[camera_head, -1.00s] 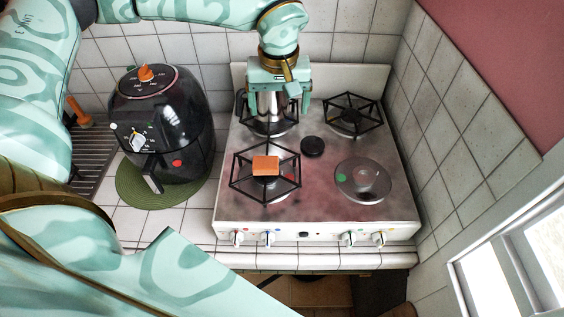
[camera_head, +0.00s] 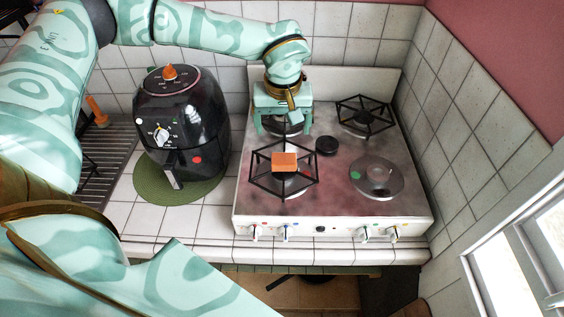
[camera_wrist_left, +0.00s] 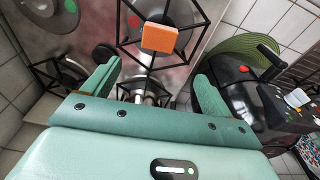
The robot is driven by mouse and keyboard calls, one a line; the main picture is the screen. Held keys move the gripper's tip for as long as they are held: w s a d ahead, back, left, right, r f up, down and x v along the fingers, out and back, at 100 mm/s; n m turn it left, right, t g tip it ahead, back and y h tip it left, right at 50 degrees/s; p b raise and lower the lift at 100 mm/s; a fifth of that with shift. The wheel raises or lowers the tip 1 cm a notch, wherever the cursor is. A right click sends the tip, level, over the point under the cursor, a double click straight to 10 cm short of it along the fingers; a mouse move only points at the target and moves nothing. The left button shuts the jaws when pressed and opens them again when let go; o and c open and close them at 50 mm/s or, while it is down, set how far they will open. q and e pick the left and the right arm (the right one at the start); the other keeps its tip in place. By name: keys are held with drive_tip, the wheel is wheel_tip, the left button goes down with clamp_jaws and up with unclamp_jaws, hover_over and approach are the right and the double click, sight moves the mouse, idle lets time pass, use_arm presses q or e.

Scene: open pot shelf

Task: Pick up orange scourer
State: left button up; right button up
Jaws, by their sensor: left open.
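The orange scourer (camera_head: 284,161) is a small orange block resting on the front left burner grate (camera_head: 262,177) of the stove. It also shows in the left wrist view (camera_wrist_left: 160,38), beyond the fingertips. My left gripper (camera_head: 283,127) is open and empty, above the back left burner, behind the scourer and apart from it. Its two fingers (camera_wrist_left: 155,82) stand wide apart in the left wrist view. My right gripper does not show.
The white stove (camera_head: 330,221) has a round plate burner (camera_head: 376,178) at front right and a raised grate (camera_head: 364,117) at back right. A black air fryer (camera_head: 182,125) stands left on a green mat (camera_head: 150,187). Tiled walls close the back and right.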

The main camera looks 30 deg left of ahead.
use_arm(q)
hover_over(284, 158)
drive_tip(key=f, duration=0.5)
drive_tip(key=shift+s+f, duration=0.3)
drive_tip(key=shift+f, duration=0.6)
wheel_tip(284, 158, down, 5)
drive_tip(key=shift+w+d+f, duration=0.1)
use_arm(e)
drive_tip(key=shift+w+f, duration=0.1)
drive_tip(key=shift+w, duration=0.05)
use_arm(q)
drive_tip(key=c, duration=1)
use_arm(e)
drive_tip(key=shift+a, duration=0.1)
use_arm(q)
drive_tip(key=shift+r, duration=0.25)
drive_tip(key=shift+c, duration=0.2)
